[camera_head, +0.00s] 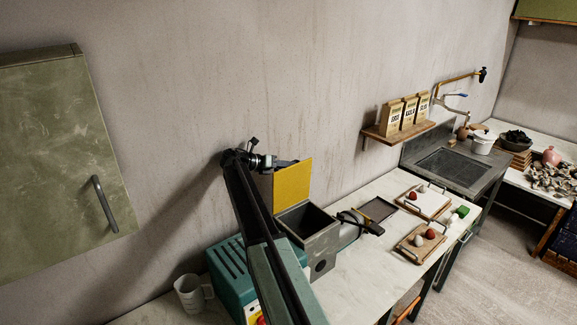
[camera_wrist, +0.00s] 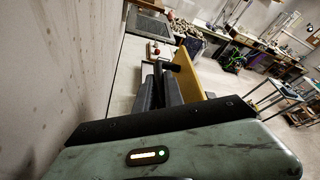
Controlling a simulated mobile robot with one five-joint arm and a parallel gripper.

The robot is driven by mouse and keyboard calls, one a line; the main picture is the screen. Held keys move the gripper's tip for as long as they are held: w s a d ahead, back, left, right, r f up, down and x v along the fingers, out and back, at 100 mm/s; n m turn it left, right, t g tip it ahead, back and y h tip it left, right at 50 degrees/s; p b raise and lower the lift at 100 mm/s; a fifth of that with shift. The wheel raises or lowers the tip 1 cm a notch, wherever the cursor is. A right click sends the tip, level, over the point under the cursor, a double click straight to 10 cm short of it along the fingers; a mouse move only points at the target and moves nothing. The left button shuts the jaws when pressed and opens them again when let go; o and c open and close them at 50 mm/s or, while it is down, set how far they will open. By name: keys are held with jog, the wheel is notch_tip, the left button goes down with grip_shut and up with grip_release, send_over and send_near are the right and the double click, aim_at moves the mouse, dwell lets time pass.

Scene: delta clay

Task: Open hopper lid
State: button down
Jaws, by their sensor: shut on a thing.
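The hopper (camera_head: 312,235) is a grey open-topped box on the worktop, beside a teal machine body. Its yellow lid (camera_head: 293,182) stands up steeply along the far-left edge, so the dark inside of the hopper shows. My gripper (camera_head: 286,163) is at the top left of the lid, its fingertips partly hidden behind it. In the wrist view my gripper's dark fingers (camera_wrist: 163,82) are closed on a black handle (camera_wrist: 171,68) beside the yellow lid (camera_wrist: 187,75). The exact contact is small and hard to make out.
A dark tray (camera_head: 379,208) and wooden boards (camera_head: 420,242) with small balls lie to the right. The wall is close behind the lid; a green cabinet (camera_head: 60,160) hangs at left.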

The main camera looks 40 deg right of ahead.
jog(key=c, duration=1.5)
grip_release()
jog(key=shift+w+a, duration=0.1)
jog(key=shift+a, duration=0.2)
jog(key=shift+o, duration=0.2)
jog(key=shift+a, duration=0.1)
